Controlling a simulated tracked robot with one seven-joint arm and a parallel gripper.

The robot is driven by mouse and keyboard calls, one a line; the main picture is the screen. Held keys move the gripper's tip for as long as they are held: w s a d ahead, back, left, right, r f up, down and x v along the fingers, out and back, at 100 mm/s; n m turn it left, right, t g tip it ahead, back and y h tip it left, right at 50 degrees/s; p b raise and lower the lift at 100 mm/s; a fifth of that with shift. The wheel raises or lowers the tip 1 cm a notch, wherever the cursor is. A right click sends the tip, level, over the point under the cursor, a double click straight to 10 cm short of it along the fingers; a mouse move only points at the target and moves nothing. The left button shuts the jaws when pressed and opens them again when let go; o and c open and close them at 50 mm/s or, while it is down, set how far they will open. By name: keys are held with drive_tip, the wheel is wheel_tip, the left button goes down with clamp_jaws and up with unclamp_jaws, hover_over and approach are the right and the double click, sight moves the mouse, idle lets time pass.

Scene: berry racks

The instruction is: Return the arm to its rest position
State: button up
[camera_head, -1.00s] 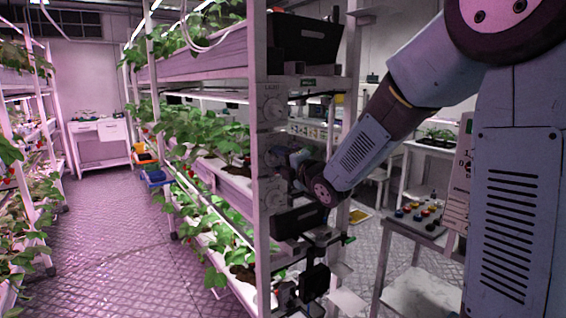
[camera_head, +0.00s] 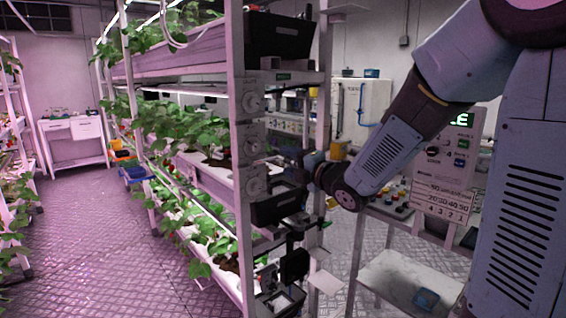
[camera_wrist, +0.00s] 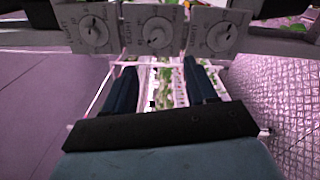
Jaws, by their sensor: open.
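My arm (camera_head: 388,150) reaches from the right toward the end of the plant rack. My gripper (camera_head: 308,165) is beside the rack's end post, near the dial panels, and its fingertips are small and dark in the head view. In the wrist view my gripper (camera_wrist: 160,80) shows two dark fingers spread apart with nothing held between them. Three white dial panels (camera_wrist: 155,32) are beyond the fingertips in that view. I cannot tell the exact gap between my gripper and the rack.
The plant rack (camera_head: 240,185) bears strawberry plants, with a black bin (camera_head: 278,37) on top and another black bin (camera_head: 278,207) on its end. The aisle floor (camera_head: 95,235) at left is clear.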

drive_tip(key=shift+s, duration=0.1)
drive_tip(key=s+d+m+g+h, duration=0.1)
drive_tip(key=s+d+m+h, duration=0.35)
drive_tip(key=d+m, duration=0.3)
drive_tip(key=s+d+m+g+h, duration=0.1)
drive_tip(key=s+d+m+h, duration=0.2)
drive_tip(key=d+m+h, duration=0.4)
drive_tip(key=s+f+m+g, duration=0.1)
drive_tip(key=s+m+g, duration=0.2)
drive_tip(key=s+m, duration=0.3)
drive_tip(key=s+d+f+m+g, duration=0.1)
drive_tip(key=s+m+g, duration=0.3)
drive_tip(key=s, duration=1.1)
drive_tip(key=m+y, duration=0.1)
drive_tip(key=m, duration=0.2)
drive_tip(key=shift+s+d+f, duration=0.2)
drive_tip(key=shift+d+f, duration=0.1)
drive_tip(key=shift+f, duration=0.05)
drive_tip(key=shift+c, duration=0.3)
